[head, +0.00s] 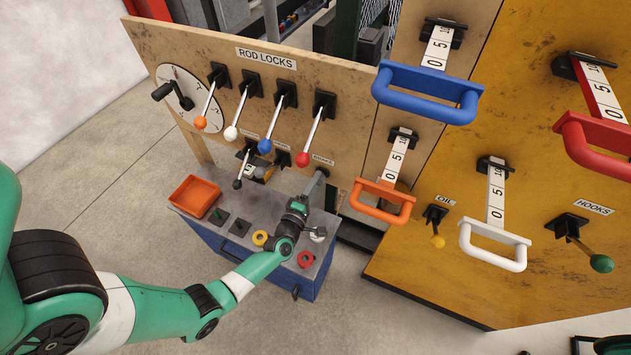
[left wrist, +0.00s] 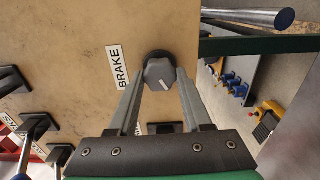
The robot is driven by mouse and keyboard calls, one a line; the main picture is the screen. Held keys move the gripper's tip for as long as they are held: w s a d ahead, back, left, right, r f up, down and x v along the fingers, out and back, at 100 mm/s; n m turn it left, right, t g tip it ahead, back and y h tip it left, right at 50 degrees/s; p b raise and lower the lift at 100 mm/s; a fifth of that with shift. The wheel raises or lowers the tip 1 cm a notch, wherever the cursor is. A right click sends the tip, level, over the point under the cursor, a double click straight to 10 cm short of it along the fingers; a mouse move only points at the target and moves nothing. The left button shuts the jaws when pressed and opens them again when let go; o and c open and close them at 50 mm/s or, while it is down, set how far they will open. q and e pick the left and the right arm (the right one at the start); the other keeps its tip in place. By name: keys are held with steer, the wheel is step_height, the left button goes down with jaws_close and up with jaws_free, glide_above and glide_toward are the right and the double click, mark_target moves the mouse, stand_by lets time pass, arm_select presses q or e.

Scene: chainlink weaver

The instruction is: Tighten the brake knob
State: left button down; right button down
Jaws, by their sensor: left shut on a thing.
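The brake knob is a grey faceted knob with a white mark, seen in the left wrist view (left wrist: 157,73) beside the vertical BRAKE label (left wrist: 117,67) on the tan board. In the head view the BRAKE label (head: 322,160) is on the lower edge of the board, just above my left gripper (head: 314,183). In the left wrist view my left gripper (left wrist: 161,80) has one finger on each side of the knob and is shut on it. The head view shows the knob mostly blocked by the gripper. My right gripper is not in view.
Rod-lock levers with orange, white, blue and red (head: 303,159) balls stand above. Blue (head: 425,93) and orange (head: 380,200) handles jut out at right. Below my left arm is a grey-topped bench (head: 240,245) with an orange tray (head: 194,196) and colored rings.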

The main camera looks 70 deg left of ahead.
arm_select(q)
steer(key=m+p, duration=0.4)
steer(key=m, duration=1.3)
steer(key=shift+r, duration=0.15)
stand_by(0.5)
steer(key=shift+c, duration=1.8)
jaws_free()
